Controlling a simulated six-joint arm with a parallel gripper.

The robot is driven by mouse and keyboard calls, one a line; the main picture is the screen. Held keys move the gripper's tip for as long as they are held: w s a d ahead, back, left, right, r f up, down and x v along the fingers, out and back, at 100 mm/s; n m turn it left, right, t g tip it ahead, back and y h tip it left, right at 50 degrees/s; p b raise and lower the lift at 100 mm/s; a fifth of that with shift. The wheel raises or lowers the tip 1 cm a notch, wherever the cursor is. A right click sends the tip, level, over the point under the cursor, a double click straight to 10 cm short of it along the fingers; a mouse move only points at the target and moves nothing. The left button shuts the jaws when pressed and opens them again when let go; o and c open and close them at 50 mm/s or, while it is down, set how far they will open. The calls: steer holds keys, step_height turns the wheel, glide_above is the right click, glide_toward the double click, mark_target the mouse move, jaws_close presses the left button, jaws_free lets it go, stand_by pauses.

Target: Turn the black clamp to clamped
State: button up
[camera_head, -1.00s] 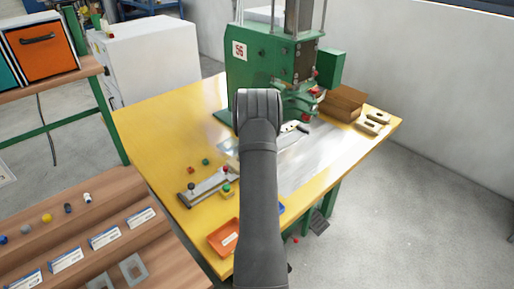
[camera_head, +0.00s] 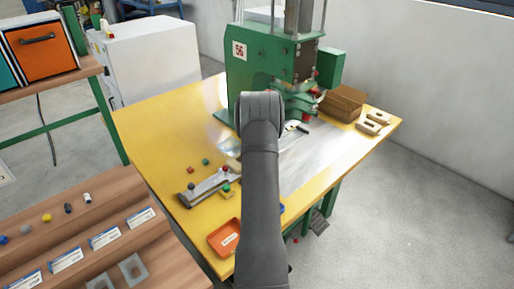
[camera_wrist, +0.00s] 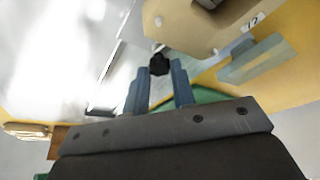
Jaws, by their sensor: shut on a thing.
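The black knob (camera_wrist: 158,64), apparently of the black clamp, shows in the wrist view between the tips of two blue-grey fingers. My gripper (camera_wrist: 160,68) is shut on it, with the finger bases apart. The clamp's lever and its angle are not clear in the wrist view. In the head view my dark arm hides the gripper and the gripped knob. A small black handle end (camera_head: 304,127) shows just right of my wrist, on the metal plate below the press; I cannot tell whether it belongs to this clamp.
The green press (camera_head: 262,62) stands behind my arm. A tan block marked with a number (camera_wrist: 205,25) is close to the fingers. A rail fixture (camera_head: 205,187), small coloured parts and an orange tray (camera_head: 224,238) lie on the yellow table (camera_head: 150,120).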

steer(key=shift+d+n+y, duration=0.1)
steer(key=shift+n+y, duration=0.3)
steer(key=shift+n, duration=0.5)
steer(key=o, duration=0.7)
steer(key=v, duration=1.7)
steer(key=shift+r, duration=0.25)
